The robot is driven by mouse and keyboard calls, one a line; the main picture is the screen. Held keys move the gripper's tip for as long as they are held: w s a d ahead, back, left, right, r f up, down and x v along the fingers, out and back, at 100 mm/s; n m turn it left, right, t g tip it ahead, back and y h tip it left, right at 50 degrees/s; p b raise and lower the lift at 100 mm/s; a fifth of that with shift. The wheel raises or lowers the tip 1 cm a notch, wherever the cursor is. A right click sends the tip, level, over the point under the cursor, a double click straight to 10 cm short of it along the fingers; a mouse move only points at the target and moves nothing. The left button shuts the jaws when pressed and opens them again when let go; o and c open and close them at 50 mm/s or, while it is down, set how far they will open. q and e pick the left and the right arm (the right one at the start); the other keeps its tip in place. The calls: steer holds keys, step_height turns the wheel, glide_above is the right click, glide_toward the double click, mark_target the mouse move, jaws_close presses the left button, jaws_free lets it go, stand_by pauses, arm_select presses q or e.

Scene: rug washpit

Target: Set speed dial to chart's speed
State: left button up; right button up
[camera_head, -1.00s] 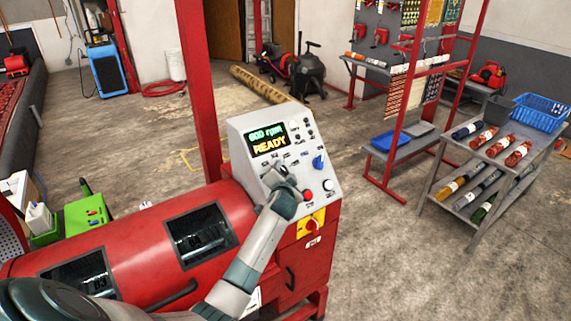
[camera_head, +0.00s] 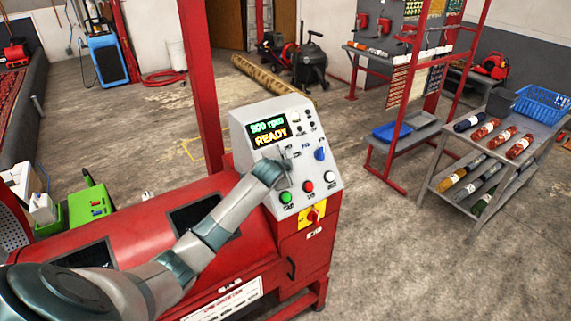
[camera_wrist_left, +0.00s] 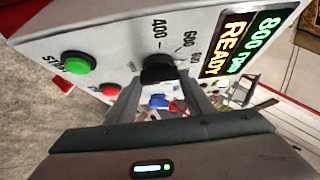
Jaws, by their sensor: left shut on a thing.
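The control panel (camera_head: 317,122) on the red machine carries a lit display (camera_head: 267,132) reading 800 rpm and READY. The speed dial (camera_wrist_left: 158,68) is a black knob in the left wrist view, with 400, 600 and a partly covered third number printed around it. My left gripper (camera_wrist_left: 161,80) is shut on this dial, a finger on each side. In the head view my left gripper (camera_head: 283,172) hides the dial. A white placard with a red heading (camera_head: 225,302) is on the machine's front; its text is too small to read. My right gripper is not in view.
A green button (camera_head: 287,198), a red button (camera_head: 308,187), a white button and a blue knob (camera_head: 320,154) are close to the gripper. A red and yellow switch (camera_head: 315,216) is below. A red post (camera_head: 200,90) stands behind. Open floor lies right of the machine.

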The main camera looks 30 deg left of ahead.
arm_select(q)
steer(key=shift+r, duration=0.1)
steer(key=o, duration=1.1)
steer(key=shift+c, duration=0.2)
steer(key=shift+w, duration=0.1)
steer(key=shift+s+d+r+b, duration=0.1)
steer(key=shift+s+d+b, duration=0.1)
steer(key=shift+s, duration=0.15)
steer(key=shift+s+d+r+b, duration=0.1)
steer(key=shift+s+b, duration=0.05)
steer(key=shift+s, duration=0.2)
steer(key=b+v, duration=0.4)
steer(key=v, duration=1.1)
steer(key=shift+s+r+b, duration=0.25)
steer(key=shift+r+b, duration=0.1)
steer(key=shift+d+f, duration=0.1)
steer(key=shift+d, duration=0.05)
